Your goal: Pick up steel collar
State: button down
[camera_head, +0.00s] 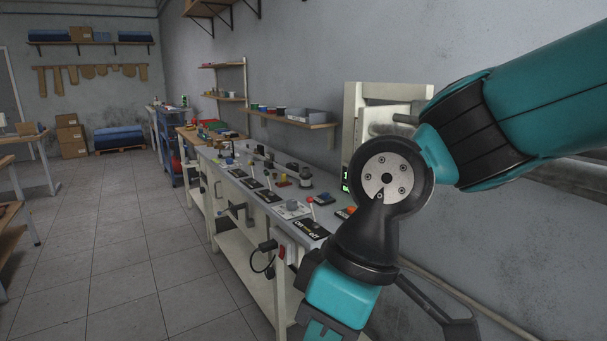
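I cannot pick out the steel collar for certain. Several small grey and dark parts (292,206) stand on the long workbench (235,205), too small to tell apart. My teal and black arm comes in from the upper right and bends down at a dark joint in front of the bench's near right end. Its lower teal link runs off the bottom edge.
A pale machine (352,125) stands behind my arm against the wall. A wall shelf (290,121) holds small bins. A blue cart (168,150) stands farther back. The tiled floor (110,240) left of the bench is clear. Other tables (28,150) stand at the far left.

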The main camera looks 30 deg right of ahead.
aim_at(305, 172)
jog(key=u, duration=0.6)
jog(key=i, duration=2.1)
jog(key=z, duration=1.1)
jog(key=i, duration=0.6)
jog(key=z, duration=0.55)
